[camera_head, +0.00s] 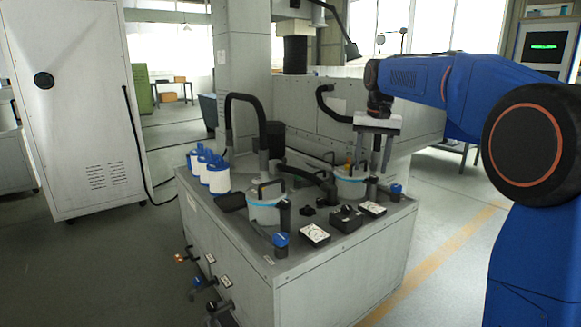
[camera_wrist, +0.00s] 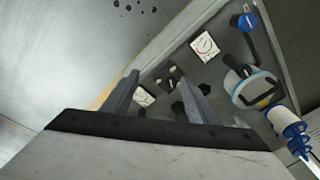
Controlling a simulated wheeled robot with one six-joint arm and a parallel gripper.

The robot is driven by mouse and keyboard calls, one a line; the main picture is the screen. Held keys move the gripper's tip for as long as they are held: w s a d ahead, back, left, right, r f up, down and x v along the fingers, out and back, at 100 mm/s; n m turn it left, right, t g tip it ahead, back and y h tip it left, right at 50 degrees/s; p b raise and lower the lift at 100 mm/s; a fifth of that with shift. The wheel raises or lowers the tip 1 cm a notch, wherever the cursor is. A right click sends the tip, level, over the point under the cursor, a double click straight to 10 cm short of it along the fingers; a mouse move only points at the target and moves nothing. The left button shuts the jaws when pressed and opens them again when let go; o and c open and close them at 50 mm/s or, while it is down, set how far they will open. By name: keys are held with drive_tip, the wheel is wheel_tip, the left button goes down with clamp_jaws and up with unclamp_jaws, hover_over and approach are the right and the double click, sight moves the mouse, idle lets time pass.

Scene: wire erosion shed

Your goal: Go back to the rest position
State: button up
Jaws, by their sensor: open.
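My gripper (camera_head: 374,162) hangs from the end of my blue arm at the right of the head view, over the right rear part of the grey machine bench (camera_head: 330,262). Its two fingers point down and stand apart with nothing seen between them. In the head view they overlap the area beside the right-hand white pot (camera_head: 350,186); whether they touch anything there cannot be told. In the wrist view the gripper (camera_wrist: 152,80) also shows parted fingers, with the bench top beyond them and a black switch box (camera_wrist: 172,76) partly visible between them.
Another white pot (camera_head: 264,212) with a black handle, white-and-blue cartridges (camera_head: 216,178), gauges (camera_head: 314,235) and a black hose (camera_head: 246,97) crowd the bench. A tall white cabinet (camera_head: 75,110) stands left. Floor with a yellow line (camera_head: 440,258) lies open at right.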

drive_tip(key=s+d+f+n+t, duration=0.1)
drive_tip(key=s+d+f, duration=0.1)
drive_tip(key=s, duration=1)
drive_tip(key=s+d+f+n+t, duration=0.1)
drive_tip(key=s+f, duration=0.2)
drive_tip(key=s, duration=0.9)
drive_tip(key=s+f, duration=0.7)
drive_tip(key=s, duration=0.2)
drive_tip(key=s+d+f+n+t, duration=0.1)
drive_tip(key=s+f, duration=0.6)
drive_tip(key=s, duration=0.2)
drive_tip(key=shift+s+d+f+t, duration=0.2)
drive_tip(key=shift+s+f+t, duration=0.1)
drive_tip(key=shift+s, duration=0.1)
drive_tip(key=shift+o, duration=0.2)
